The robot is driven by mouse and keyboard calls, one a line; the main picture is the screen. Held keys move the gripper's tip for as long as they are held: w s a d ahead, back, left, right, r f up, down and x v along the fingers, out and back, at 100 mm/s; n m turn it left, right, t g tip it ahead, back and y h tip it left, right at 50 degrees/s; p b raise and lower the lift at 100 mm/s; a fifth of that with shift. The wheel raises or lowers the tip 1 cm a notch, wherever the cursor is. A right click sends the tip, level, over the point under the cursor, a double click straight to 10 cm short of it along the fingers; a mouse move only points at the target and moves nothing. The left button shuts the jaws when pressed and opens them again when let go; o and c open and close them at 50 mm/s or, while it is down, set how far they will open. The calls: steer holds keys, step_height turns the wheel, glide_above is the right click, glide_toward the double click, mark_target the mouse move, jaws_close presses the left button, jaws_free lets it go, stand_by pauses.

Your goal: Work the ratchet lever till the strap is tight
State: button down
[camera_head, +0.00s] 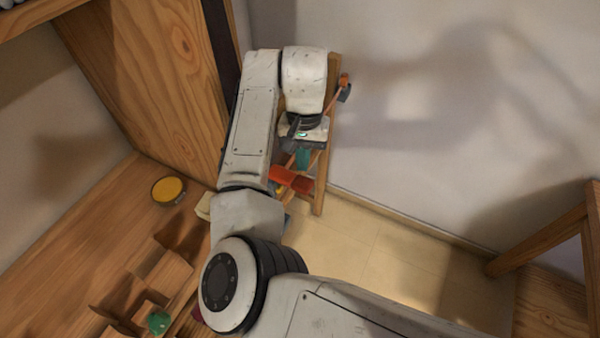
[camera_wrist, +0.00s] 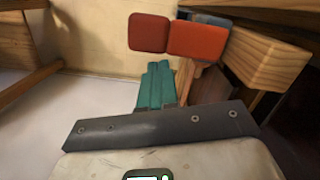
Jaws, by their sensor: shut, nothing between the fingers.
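My gripper has teal fingers, shut together with nothing between them, in the wrist view (camera_wrist: 157,84); they also show in the head view (camera_head: 303,158), pointing down beside a wooden frame. Just past the fingertips in the wrist view are a dark red block (camera_wrist: 149,32) and an orange-red block (camera_wrist: 197,40) side by side. An orange-red piece (camera_head: 291,180) shows below my gripper in the head view. I cannot tell whether these are the ratchet lever's handle, or whether my fingers touch them. A thin orange strip, perhaps the strap, runs up to an orange end (camera_head: 344,80). My arm hides much of the rest.
A wooden post (camera_head: 322,190) stands close beside my gripper, against a pale wall (camera_head: 440,120). A wooden bench (camera_head: 110,230) at left holds a yellow round dish (camera_head: 168,189) and a green object (camera_head: 158,321). The tiled floor (camera_head: 385,255) is clear.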

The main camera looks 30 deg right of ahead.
step_height(320, 180, up, 11)
steer(key=shift+w+d+f, duration=0.15)
steer(key=shift+w+d, duration=0.2)
steer(key=shift+w, duration=0.1)
stand_by(1.1)
steer(key=s+d+f+n+t+h, duration=0.1)
steer(key=s+d+f+h, duration=0.2)
steer(key=s+d+f, duration=0.45)
steer(key=s+d+f+t+h, duration=0.15)
steer(key=s+d+f, duration=0.3)
steer(key=d, duration=0.65)
steer(key=s+a+f+n+y, duration=0.1)
steer(key=s+a+f+n, duration=0.1)
steer(key=s+a+f, duration=0.4)
steer(key=s+a+f+n+y, duration=0.2)
steer(key=s+a+f, duration=0.4)
steer(key=s, duration=0.8)
steer(key=shift+s+a+f+n, duration=0.15)
steer(key=shift+a+f+n, duration=0.25)
steer(key=shift+n, duration=0.4)
steer(key=shift+g+y, duration=0.25)
